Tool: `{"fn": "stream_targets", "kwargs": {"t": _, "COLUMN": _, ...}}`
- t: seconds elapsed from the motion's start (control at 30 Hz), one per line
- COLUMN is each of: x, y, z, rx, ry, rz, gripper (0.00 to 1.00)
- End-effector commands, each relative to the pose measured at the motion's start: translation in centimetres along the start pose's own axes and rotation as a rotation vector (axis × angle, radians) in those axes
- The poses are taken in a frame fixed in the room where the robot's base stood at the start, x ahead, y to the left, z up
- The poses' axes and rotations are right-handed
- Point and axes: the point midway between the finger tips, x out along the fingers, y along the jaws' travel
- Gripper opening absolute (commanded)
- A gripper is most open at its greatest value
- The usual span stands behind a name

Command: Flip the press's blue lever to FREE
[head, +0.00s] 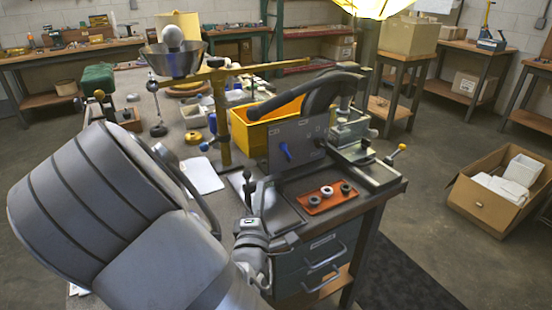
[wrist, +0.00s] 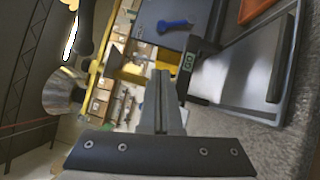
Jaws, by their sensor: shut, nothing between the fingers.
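The press (head: 300,135) stands at the right end of the workbench, with a grey plate and a dark curved arm above it. Its blue lever (head: 286,152) sits on the plate's front face, tilted. The same lever (wrist: 174,24) shows in the wrist view near the top, lying roughly sideways. I cannot read any FREE mark. My gripper (wrist: 162,76) is shut and empty, its fingers pressed together below the lever in the picture and apart from it. In the head view my wrist (head: 252,240) is in front of the bench's near edge.
A red tray (head: 313,203) with dark and pale rings lies right of my wrist. A yellow bin (head: 250,135) stands behind the press. A yellow stand (head: 220,110) holds a metal bowl (head: 172,62) at left. A cardboard box (head: 485,205) sits on the floor at right.

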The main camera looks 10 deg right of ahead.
Motion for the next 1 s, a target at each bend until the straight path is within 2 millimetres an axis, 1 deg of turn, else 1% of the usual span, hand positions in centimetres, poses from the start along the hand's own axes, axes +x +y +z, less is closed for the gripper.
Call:
{"fn": "stream_targets", "kwargs": {"t": 0.17, "x": 0.7, "y": -0.1, "z": 0.0, "rx": 0.003, "ry": -0.002, "rz": 0.000, "gripper": 0.00}}
{"fn": "stream_targets", "kwargs": {"t": 0.27, "x": 1.9, "y": -0.1, "z": 0.0, "rx": 0.005, "ry": -0.003, "rz": 0.001, "gripper": 0.00}}
{"fn": "stream_targets", "kwargs": {"t": 0.37, "x": 3.9, "y": -0.1, "z": 0.0, "rx": 0.005, "ry": -0.004, "rz": 0.002, "gripper": 0.00}}
{"fn": "stream_targets", "kwargs": {"t": 0.6, "x": 9.1, "y": -0.2, "z": 0.0, "rx": 0.004, "ry": -0.003, "rz": 0.001, "gripper": 0.00}}
{"fn": "stream_targets", "kwargs": {"t": 0.67, "x": 10.2, "y": -0.2, "z": 0.1, "rx": 0.003, "ry": -0.003, "rz": 0.001, "gripper": 0.00}}
{"fn": "stream_targets", "kwargs": {"t": 0.7, "x": 10.7, "y": -0.2, "z": 0.6, "rx": 0.003, "ry": -0.004, "rz": -0.001, "gripper": 0.00}}
{"fn": "stream_targets", "kwargs": {"t": 0.83, "x": 12.0, "y": -0.1, "z": 2.0, "rx": 0.004, "ry": -0.003, "rz": 0.000, "gripper": 0.00}}
{"fn": "stream_targets", "kwargs": {"t": 1.0, "x": 12.7, "y": -0.1, "z": 2.7, "rx": 0.002, "ry": 0.000, "rz": -0.002, "gripper": 0.00}}
